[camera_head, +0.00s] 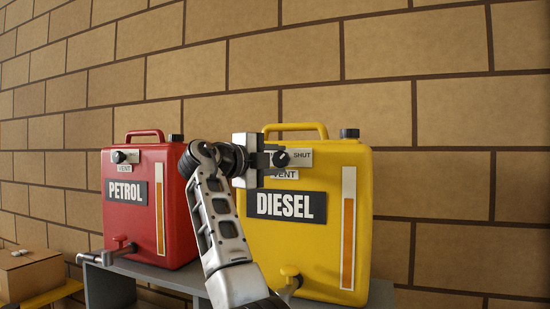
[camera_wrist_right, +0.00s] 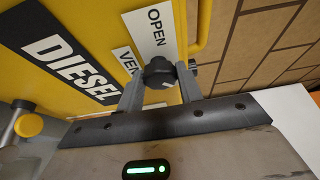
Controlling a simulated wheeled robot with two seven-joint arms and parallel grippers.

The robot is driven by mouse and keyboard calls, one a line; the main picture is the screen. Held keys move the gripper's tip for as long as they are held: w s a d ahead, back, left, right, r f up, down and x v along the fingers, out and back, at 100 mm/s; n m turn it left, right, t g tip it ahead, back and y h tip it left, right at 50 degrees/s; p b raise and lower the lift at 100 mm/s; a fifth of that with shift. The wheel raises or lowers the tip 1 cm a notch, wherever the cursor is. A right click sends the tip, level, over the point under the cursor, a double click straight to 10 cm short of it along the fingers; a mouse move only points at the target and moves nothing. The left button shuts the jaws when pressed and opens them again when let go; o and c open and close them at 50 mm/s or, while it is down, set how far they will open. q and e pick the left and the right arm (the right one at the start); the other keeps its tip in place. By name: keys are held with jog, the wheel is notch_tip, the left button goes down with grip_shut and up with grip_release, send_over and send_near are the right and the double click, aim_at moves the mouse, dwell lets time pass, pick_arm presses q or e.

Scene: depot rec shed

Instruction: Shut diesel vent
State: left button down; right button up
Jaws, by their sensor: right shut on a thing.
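The yellow diesel can (camera_head: 318,185) stands upright with a black DIESEL plate and a VENT label. Its dark vent knob (camera_head: 281,158) sits high on the front, with a SHUT label (camera_head: 303,155) to its right. My right gripper (camera_head: 272,158) is shut on the knob from the left side. In the right wrist view, the knob (camera_wrist_right: 159,71) is between the two fingers of the gripper (camera_wrist_right: 161,88), beside an OPEN label (camera_wrist_right: 151,30). Which way the knob is turned I cannot tell. My left gripper is out of view.
A red petrol can (camera_head: 178,212) with its own vent knob (camera_head: 118,157) stands to the left on the grey shelf (camera_head: 160,276). The diesel tap (camera_head: 289,272) is low, partly behind my right arm. A cardboard box (camera_head: 30,272) is at far left. A brick wall is behind.

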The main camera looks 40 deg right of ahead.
dwell(0.4)
jog(key=o, duration=1)
jog(key=s+a+b, duration=0.1)
jog(key=a+b, duration=0.2)
jog(key=a, duration=1.3)
jog(key=shift+s, duration=0.2)
